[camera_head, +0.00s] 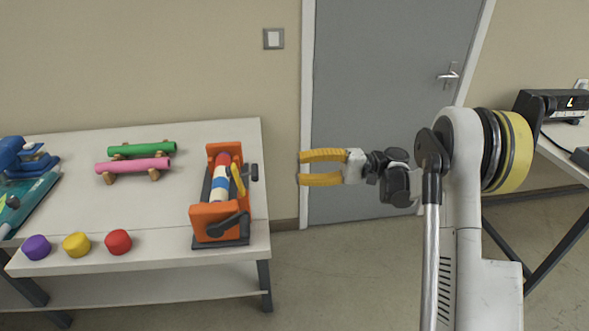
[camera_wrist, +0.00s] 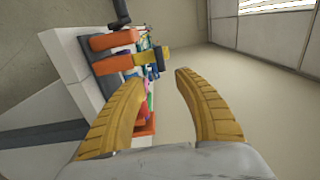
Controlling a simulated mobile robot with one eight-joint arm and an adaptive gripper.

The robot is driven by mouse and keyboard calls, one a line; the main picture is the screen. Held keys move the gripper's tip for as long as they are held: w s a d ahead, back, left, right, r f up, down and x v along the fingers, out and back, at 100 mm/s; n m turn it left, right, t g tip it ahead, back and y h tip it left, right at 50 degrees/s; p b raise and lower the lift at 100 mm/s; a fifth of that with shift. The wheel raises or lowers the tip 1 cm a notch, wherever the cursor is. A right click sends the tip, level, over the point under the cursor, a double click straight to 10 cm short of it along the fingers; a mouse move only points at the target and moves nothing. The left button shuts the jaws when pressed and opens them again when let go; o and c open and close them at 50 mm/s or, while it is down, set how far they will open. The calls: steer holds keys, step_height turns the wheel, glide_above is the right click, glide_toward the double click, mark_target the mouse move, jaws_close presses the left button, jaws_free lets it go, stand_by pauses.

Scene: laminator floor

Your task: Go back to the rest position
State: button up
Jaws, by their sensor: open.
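My gripper (camera_head: 301,168) has two yellow fingers that are apart with nothing between them. It is held in the air in front of the grey door, to the right of the white table (camera_head: 150,251). In the wrist view my gripper (camera_wrist: 180,80) also shows its spread yellow fingers. An orange-framed machine (camera_head: 213,216) with a red, white and blue roll stands at the table's right end, apart from the fingers. The orange machine also shows beyond the fingers in the wrist view (camera_wrist: 110,42).
A green roll (camera_head: 142,148) and a pink roll (camera_head: 132,165) lie on wooden rests. Purple (camera_head: 36,246), yellow (camera_head: 76,244) and red (camera_head: 118,241) caps sit at the front edge. A second table with a black device (camera_head: 560,103) stands right. Floor between tables is clear.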

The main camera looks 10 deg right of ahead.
steer(key=s+a+r+m+t+h, duration=0.25)
steer(key=s+a+h, duration=0.25)
steer(key=s+h, duration=0.35)
steer(key=s+d+f+n+t+h, duration=0.1)
steer(key=s+d+f+t+h, duration=0.1)
steer(key=s+d+h, duration=0.3)
steer(key=s+d+f+n+t+h, duration=0.1)
steer(key=s+d+h, duration=0.4)
steer(key=s, duration=0.8)
steer(key=shift+d+f+n+t, duration=0.35)
steer(key=shift+d+n+t, duration=0.1)
steer(key=shift+t, duration=0.1)
